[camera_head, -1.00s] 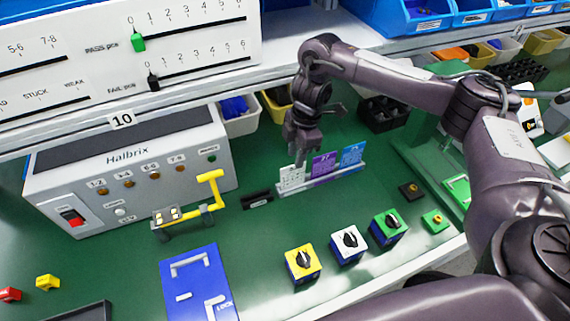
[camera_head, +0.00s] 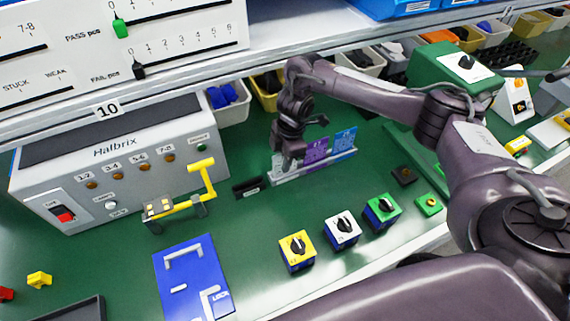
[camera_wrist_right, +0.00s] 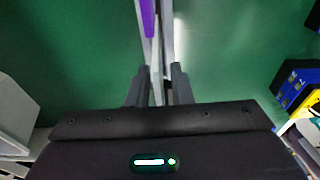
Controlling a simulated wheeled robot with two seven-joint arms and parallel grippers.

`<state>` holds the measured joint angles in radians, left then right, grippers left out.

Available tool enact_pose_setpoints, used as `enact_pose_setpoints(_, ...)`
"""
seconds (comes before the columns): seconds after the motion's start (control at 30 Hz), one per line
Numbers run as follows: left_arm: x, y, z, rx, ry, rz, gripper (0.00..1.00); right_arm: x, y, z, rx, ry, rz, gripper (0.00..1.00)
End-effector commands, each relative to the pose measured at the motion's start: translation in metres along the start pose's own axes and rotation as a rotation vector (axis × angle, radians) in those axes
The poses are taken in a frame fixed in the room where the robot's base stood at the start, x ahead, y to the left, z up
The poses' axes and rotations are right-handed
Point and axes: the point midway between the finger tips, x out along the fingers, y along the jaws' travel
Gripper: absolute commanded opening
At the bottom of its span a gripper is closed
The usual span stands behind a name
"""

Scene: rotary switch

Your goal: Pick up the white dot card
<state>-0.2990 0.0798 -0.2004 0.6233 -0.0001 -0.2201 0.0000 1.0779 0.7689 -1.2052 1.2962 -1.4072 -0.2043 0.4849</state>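The white dot card (camera_head: 277,164) stands at the left end of a narrow pale card rack (camera_head: 318,168), mostly hidden behind my right gripper. A purple card (camera_head: 316,150) and a blue card (camera_head: 344,140) stand to its right. My right gripper (camera_head: 286,161) points down at the white card. In the right wrist view the two dark fingers (camera_wrist_right: 159,88) are apart, on either side of a thin pale edge that looks like the card, in line with the rack and the purple card (camera_wrist_right: 148,18). Contact cannot be told. My left gripper is not in view.
A grey Halbrix box (camera_head: 120,165) with a yellow lever (camera_head: 202,178) stands left. Yellow, white and green rotary switches (camera_head: 342,229) stand in front, near a blue plate (camera_head: 190,275). A shelf edge (camera_head: 200,80) runs above and behind. Green bench is clear before the rack.

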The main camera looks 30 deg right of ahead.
Motion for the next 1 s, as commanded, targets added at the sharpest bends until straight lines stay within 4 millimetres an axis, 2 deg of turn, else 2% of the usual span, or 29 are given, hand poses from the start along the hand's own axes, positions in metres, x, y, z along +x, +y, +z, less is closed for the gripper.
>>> enact_pose_setpoints(0.03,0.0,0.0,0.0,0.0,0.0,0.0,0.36,0.0,0.0,0.0,0.0,0.0,0.0,0.13)
enact_pose_setpoints(0.13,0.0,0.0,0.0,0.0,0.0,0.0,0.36,0.0,0.0,0.0,0.0,0.0,0.0,0.0)
enact_pose_setpoints(0.5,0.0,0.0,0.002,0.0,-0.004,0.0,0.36,-0.001,0.0,0.0,0.0,0.0,0.001,0.0)
enact_pose_setpoints(0.67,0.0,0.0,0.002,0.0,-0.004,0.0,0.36,-0.009,0.001,-0.001,-0.001,0.0,0.002,0.0)
enact_pose_setpoints(0.83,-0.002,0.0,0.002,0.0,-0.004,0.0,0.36,-0.032,0.001,-0.004,-0.002,0.001,0.004,0.0)
enact_pose_setpoints(1.0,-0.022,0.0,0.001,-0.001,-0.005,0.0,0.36,-0.081,0.003,-0.011,-0.003,-0.002,0.009,0.0)
